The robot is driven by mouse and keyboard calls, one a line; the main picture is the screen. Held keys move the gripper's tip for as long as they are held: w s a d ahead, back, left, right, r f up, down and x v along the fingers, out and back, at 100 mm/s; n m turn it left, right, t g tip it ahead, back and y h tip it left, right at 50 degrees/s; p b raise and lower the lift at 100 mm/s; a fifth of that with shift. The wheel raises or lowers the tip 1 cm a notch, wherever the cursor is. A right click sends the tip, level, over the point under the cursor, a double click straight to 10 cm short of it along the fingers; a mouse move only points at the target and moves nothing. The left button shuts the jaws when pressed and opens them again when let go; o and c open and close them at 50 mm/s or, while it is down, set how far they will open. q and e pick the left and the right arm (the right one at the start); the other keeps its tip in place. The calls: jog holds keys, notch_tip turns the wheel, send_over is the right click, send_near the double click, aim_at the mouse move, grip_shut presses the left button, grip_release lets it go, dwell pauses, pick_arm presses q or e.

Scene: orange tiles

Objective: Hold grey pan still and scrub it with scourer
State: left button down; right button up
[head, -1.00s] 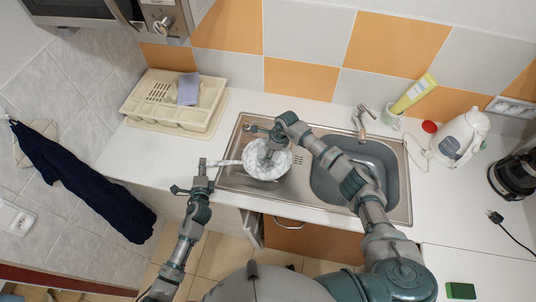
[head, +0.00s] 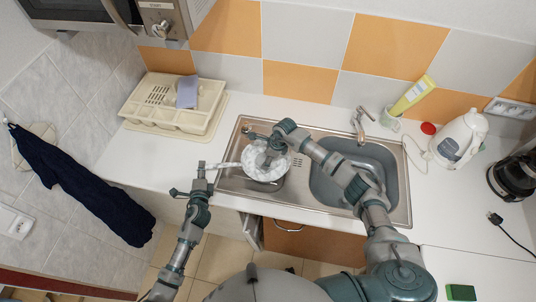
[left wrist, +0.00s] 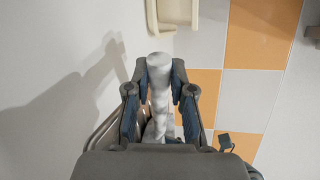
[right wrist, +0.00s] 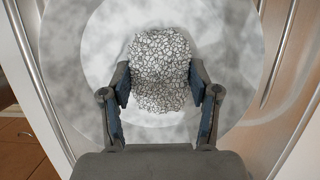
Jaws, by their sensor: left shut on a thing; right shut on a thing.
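The grey pan (head: 279,175) rests on the drainboard side of the steel sink, with its mottled grey-white inside facing up. Its handle (head: 226,165) points left. My left gripper (head: 203,166) is shut on the handle; the left wrist view shows the pale handle (left wrist: 160,85) between the fingers. My right gripper (head: 268,154) reaches down into the pan. In the right wrist view the scourer (right wrist: 160,75), a wiry silver-grey pad, is held between the fingers over the pan's floor (right wrist: 215,60). In the head view my right gripper largely hides the scourer.
The sink basin (head: 329,190) and tap (head: 360,122) lie right of the pan. A cream dish rack (head: 170,121) with a blue-grey cloth (head: 187,91) stands at the back left.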

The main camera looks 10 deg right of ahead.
aim_at(262, 174)
pick_arm(q)
jog(key=shift+f, duration=0.15)
pick_arm(e)
jog(key=shift+s+a+f, duration=0.1)
jog(key=shift+s+a, duration=0.25)
jog(key=shift+s, duration=0.55)
jog(key=shift+s+a, duration=0.4)
jog(key=shift+s, duration=0.5)
jog(key=shift+s+a+f, duration=0.1)
jog(key=shift+s+a, duration=0.25)
jog(key=shift+s, duration=0.55)
pick_arm(q)
jog(key=shift+s, duration=0.15)
pick_arm(e)
jog(key=shift+w+d+r, duration=0.1)
jog(key=shift+w+d, duration=0.25)
jog(key=shift+w, duration=0.35)
pick_arm(q)
jog(key=shift+a, duration=0.1)
pick_arm(e)
jog(key=shift+w+d, duration=0.2)
jog(key=shift+w, duration=0.6)
jog(key=shift+w+d+r, duration=0.1)
jog(key=shift+w+d, duration=0.25)
jog(key=shift+w, duration=0.5)
jog(key=shift+w+d, duration=0.4)
jog(key=shift+w, duration=0.45)
jog(key=shift+w+d+r, duration=0.1)
jog(key=shift+w+d, duration=0.25)
jog(key=shift+w, duration=0.5)
